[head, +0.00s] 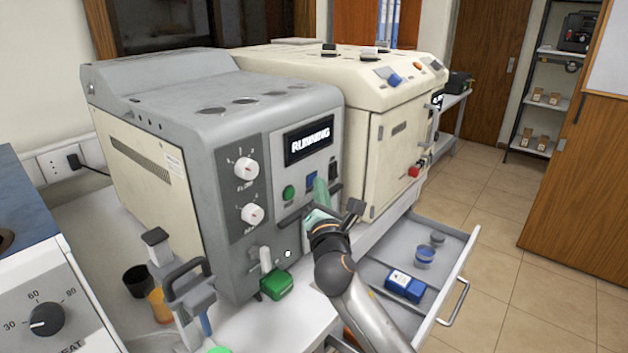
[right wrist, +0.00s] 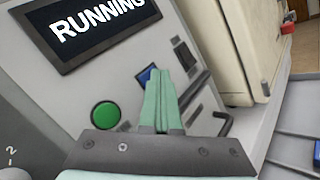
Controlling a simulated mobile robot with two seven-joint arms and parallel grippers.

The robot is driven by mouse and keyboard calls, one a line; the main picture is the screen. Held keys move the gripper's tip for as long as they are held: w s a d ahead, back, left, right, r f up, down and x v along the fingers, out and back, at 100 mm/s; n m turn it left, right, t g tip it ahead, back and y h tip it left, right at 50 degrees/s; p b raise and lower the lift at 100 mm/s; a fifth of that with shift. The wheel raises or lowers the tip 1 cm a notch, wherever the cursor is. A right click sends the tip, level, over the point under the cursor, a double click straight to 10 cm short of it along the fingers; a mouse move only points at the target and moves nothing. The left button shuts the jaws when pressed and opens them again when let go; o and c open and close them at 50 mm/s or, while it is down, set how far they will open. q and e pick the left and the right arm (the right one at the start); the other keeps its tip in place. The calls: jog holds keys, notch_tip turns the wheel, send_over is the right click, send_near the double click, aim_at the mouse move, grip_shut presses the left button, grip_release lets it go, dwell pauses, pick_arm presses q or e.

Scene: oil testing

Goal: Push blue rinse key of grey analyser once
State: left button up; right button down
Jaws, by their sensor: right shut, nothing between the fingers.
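The grey analyser (head: 225,125) stands on the white bench, its display (head: 309,140) reading RUNNING. Its blue rinse key (head: 311,179) is on the front panel below the display, right of a round green button (head: 289,192). In the right wrist view the blue key (right wrist: 147,75) is partly hidden behind my fingers. My right gripper (head: 321,190) is shut and empty, its pale green fingertips at the panel just beside the key. The fingertips also show in the right wrist view (right wrist: 162,76); I cannot tell whether they touch the key. My left gripper is not in view.
A cream machine (head: 385,130) stands right of the analyser. An open drawer (head: 455,275) below holds a blue box (head: 404,285) and small cups. A dark handle bar (right wrist: 226,124) juts from the panel near my fingers. A green box (head: 277,285) sits at the analyser's foot.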

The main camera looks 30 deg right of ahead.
jog(key=shift+s, duration=0.1)
jog(key=shift+s+d+p, duration=0.35)
jog(key=shift+s+p, duration=0.15)
jog(key=shift+s, duration=0.15)
jog(key=s, duration=0.1)
jog(key=s+d+p, duration=0.1)
jog(key=s, duration=0.1)
jog(key=s+d+p, duration=0.1)
jog(key=shift+s, duration=0.35)
dwell(0.7)
